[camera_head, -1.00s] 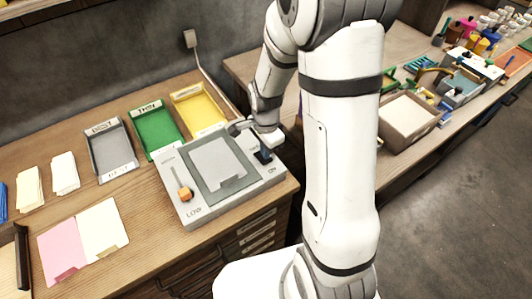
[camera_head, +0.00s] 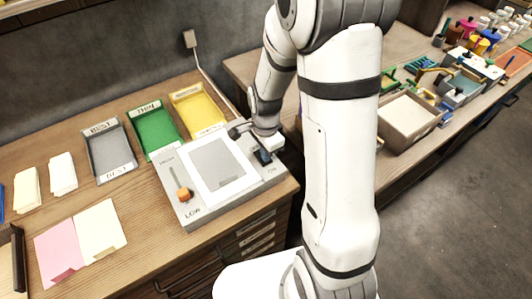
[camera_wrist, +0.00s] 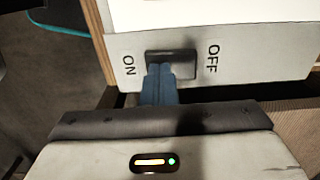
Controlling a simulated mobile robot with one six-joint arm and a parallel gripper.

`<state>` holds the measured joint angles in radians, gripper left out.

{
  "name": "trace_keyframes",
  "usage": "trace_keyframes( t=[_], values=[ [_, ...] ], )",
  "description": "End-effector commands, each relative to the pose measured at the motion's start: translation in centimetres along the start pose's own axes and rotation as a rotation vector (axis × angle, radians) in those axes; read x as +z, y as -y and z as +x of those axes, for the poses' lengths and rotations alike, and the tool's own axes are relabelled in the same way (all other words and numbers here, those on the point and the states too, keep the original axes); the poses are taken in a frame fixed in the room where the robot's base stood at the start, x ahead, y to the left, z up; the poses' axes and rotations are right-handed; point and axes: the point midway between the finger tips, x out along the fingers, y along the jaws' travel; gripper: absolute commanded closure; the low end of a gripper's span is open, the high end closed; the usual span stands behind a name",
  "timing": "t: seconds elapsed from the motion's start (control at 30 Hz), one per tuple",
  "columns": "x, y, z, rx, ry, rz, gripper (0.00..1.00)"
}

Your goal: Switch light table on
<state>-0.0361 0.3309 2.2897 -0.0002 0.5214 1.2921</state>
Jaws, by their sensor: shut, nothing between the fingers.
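The light table (camera_head: 222,208) is a pale grey box on the wooden bench in the head view. Its panel (camera_head: 216,170) is bright white around a grey sheet. A slider with an orange knob (camera_head: 184,194) sits at its left, beside the word LOW. In the wrist view, the black switch (camera_wrist: 183,61) lies between the labels ON and OFF. My gripper (camera_wrist: 160,69) is shut and empty, with its blue fingertips at the ON side of the switch. They appear to touch it and hide part of it. In the head view, my gripper (camera_head: 263,155) is at the table's right edge.
Grey (camera_head: 109,152), green (camera_head: 157,133) and yellow (camera_head: 197,110) trays stand behind the light table. Pink (camera_head: 60,248) and cream (camera_head: 101,228) sheets lie left of it. A second bench (camera_head: 395,160) at right holds a cardboard box (camera_head: 408,117) and several tools.

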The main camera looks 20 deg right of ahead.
Motion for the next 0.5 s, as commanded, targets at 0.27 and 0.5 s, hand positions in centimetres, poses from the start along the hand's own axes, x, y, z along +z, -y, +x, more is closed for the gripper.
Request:
trace_keyframes(
  t=[0.27, 0.5],
  values=[
    [0.0, 0.0, -1.9, -0.001, 0.0, 0.0, 1.0],
    [0.0, 0.0, -3.8, -0.001, 0.0, 0.0, 1.0]
  ],
)
